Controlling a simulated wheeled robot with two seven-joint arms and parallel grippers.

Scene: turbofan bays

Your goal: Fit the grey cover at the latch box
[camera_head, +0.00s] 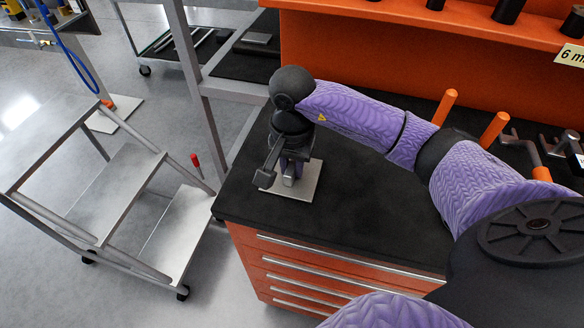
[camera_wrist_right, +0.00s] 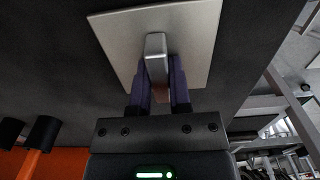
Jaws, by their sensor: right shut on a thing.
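The grey cover (camera_head: 309,184) is a flat, roughly square plate with an upright handle. It appears to lie flat on the black top of the orange drawer cabinet, near its left end. My right gripper (camera_head: 289,174) points down over it. In the right wrist view the fingers of my right gripper (camera_wrist_right: 157,82) are shut on the handle of the cover (camera_wrist_right: 199,38), one finger on each side. My left gripper is not in view. I cannot make out a latch box in either view.
The black worktop (camera_head: 345,215) is clear around the cover. Orange upright handles (camera_head: 494,129) and metal tools (camera_head: 535,150) stand at the right. A grey frame post (camera_head: 196,85) rises behind the cabinet's left end. A step ladder (camera_head: 120,190) stands on the floor at left.

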